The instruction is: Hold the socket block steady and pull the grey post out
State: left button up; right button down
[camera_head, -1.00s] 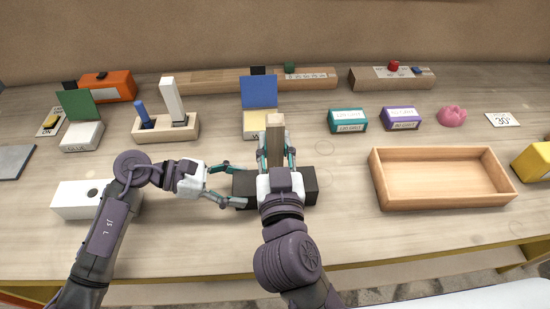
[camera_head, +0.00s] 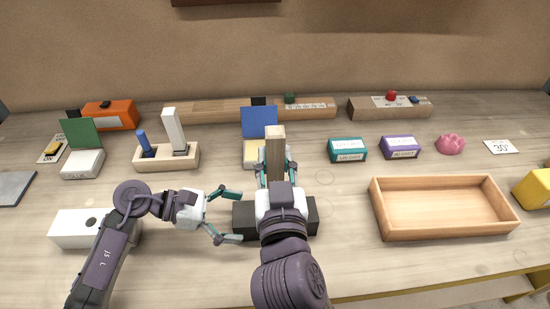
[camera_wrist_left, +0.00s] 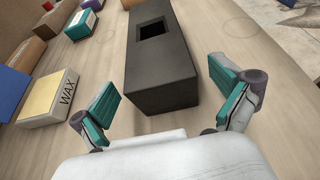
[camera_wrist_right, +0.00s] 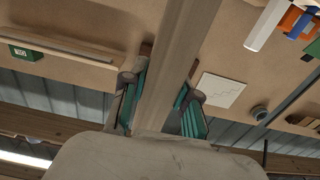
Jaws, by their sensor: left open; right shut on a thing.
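The dark socket block (camera_head: 245,217) lies on the bench, partly hidden behind my right arm. In the left wrist view the block (camera_wrist_left: 165,78) shows an empty square hole in its top. My left gripper (camera_head: 239,215) is open at the block's left end, its fingers spread either side with gaps (camera_wrist_left: 165,73). My right gripper (camera_head: 276,162) is shut on the post (camera_head: 274,148), which looks tan-brown rather than grey and stands upright. The right wrist view shows the post (camera_wrist_right: 178,60) between the fingers, clear of the socket.
An open wooden tray (camera_head: 440,234) sits to the right. A white block with a hole (camera_head: 65,229) is at left, by my left arm. Behind stand a holder (camera_head: 165,160) with blue and white pegs, a WAX box (camera_wrist_left: 52,96), and teal (camera_head: 347,150) and purple boxes (camera_head: 400,147).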

dwell(0.4)
pick_arm(q)
jog(key=shift+v, duration=2.5)
jog(key=v, duration=1.2)
